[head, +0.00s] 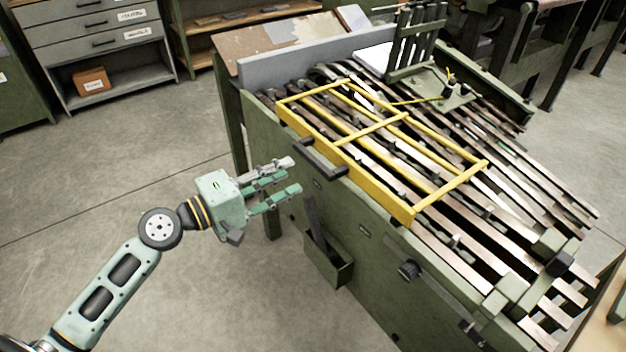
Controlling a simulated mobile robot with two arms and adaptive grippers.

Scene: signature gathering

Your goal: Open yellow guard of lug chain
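The yellow guard (372,136) is a rectangular frame with a cross bar. It lies flat over the slatted lug chain bed (455,255) of the green machine. My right gripper is not in view.
A green open box (330,262) hangs on the machine's side below the handle, and a dark knob (408,270) sticks out farther right. A grey drawer cabinet (95,45) and a shelf stand at the back left. The concrete floor left of the machine is clear.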

